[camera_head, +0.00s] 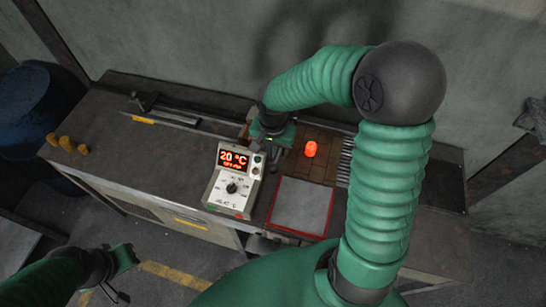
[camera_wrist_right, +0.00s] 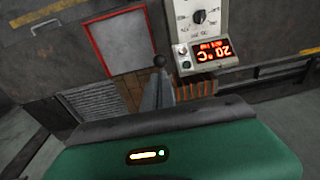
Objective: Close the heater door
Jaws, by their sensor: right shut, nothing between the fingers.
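The heater is an open brick-lined recess (camera_head: 325,168) in the bench, with a glowing orange block (camera_head: 310,149) inside. A dark ball knob (camera_wrist_right: 158,61) shows just beyond my right fingertips in the wrist view; contact cannot be told. My right gripper (camera_head: 268,140) is at the left edge of the brick recess, behind the control box. In the wrist view its fingers (camera_wrist_right: 158,88) are together and empty, over the bricks. My left gripper (camera_head: 122,277) is low at the left, fingers apart, away from the bench.
The control box (camera_head: 232,182) reads 20 °C and stands left of a red-edged grey plate (camera_head: 300,206). A ribbed metal strip (camera_head: 346,160) lies right of the bricks. Yellow pieces (camera_head: 68,144) sit at the bench's left end. The bench top between is largely clear.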

